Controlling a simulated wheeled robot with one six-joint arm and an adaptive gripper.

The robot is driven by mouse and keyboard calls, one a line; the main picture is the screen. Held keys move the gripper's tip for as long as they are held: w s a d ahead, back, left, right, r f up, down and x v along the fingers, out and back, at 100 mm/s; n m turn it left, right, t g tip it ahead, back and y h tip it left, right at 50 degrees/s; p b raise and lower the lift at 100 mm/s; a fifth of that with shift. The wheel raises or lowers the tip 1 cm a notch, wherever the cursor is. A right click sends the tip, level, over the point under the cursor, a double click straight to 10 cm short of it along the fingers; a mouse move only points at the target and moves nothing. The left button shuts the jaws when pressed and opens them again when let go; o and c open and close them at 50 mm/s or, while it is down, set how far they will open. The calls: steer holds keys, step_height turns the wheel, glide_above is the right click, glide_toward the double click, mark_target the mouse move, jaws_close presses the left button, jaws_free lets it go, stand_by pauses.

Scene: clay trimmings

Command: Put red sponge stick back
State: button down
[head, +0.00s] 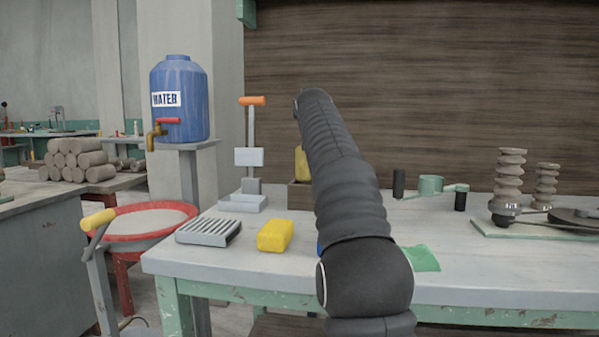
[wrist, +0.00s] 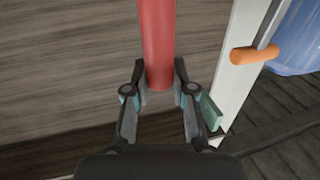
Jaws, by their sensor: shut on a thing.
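In the wrist view the red sponge stick (wrist: 158,45) shows as a plain red shaft running up from between the fingers and out of the top edge. Its sponge end is not in view. My gripper (wrist: 160,92) is shut on the lower end of the shaft, one dark finger on each side. In the head view my arm rises over the table, and both my gripper and the stick are hidden behind it. Behind the arm, a brown wooden box (head: 299,197) with a yellow piece (head: 301,163) in it is partly covered.
An orange-handled upright lever (head: 252,101) stands left of my arm; its orange handle (wrist: 254,54) is close right of the stick. A yellow block (head: 274,235), ribbed grey rack (head: 208,232) and green cloth (head: 424,258) lie on the table (head: 460,275). A blue water tank (head: 180,100) stands left.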

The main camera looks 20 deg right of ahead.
step_height(320, 180, down, 9)
steer(key=b, duration=0.3)
steer(key=shift+s+r, duration=0.1)
steer(key=shift+r, duration=0.05)
steer(key=c, duration=1.3)
jaws_free()
steer(key=o, duration=0.3)
steer(key=shift+w, duration=0.25)
steer(key=shift+s+r, duration=0.2)
steer(key=shift+r, duration=0.05)
steer(key=shift+s, duration=0.1)
steer(key=b+v, duration=0.3)
steer(key=v, duration=0.9)
steer(key=shift+a+r, duration=0.1)
steer(key=shift+r, duration=0.05)
